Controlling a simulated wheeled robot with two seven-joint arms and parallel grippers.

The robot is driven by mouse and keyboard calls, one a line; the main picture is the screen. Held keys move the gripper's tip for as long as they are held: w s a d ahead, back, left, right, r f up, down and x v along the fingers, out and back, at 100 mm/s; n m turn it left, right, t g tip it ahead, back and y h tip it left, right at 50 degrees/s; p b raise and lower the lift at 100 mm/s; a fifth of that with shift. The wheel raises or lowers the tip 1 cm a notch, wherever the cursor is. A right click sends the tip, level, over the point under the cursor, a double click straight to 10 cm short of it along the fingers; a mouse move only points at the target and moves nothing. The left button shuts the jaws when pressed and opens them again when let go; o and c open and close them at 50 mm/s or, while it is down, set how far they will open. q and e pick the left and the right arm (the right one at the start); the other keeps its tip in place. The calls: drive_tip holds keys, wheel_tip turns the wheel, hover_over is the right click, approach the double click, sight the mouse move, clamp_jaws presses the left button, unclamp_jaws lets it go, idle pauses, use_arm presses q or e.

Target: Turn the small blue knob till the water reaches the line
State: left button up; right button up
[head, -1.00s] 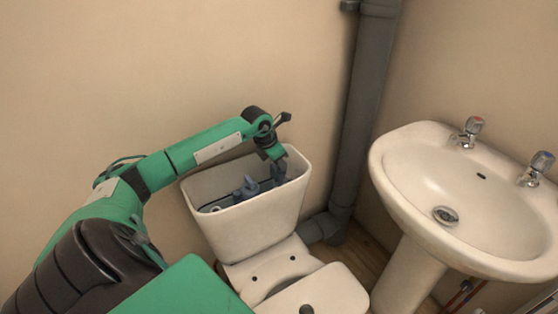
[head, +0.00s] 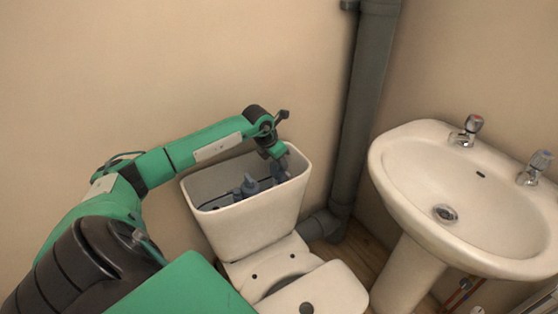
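The open toilet cistern (head: 248,228) stands against the wall with its lid off. Inside it are blue-grey fittings (head: 249,186) near the middle and more at the right end. My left gripper (head: 281,162) points down into the right end of the cistern, over the fittings there. Its fingertips are small and partly hidden, so I cannot tell whether they are open or shut, or whether they touch the knob. The small blue knob, the water and the line cannot be made out. My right gripper is not in view.
A toilet bowl with its seat (head: 318,290) is in front of the cistern. A grey waste pipe (head: 362,110) rises just right of it. A white washbasin (head: 420,180) with two taps stands at the right. The wall is close behind the cistern.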

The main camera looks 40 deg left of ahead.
use_arm(q)
drive_tip(key=v, duration=1.3)
drive_tip(key=shift+r, duration=0.25)
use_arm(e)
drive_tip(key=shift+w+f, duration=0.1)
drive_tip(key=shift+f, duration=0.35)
use_arm(q)
drive_tip(key=shift+s, duration=0.1)
drive_tip(key=shift+a, duration=0.1)
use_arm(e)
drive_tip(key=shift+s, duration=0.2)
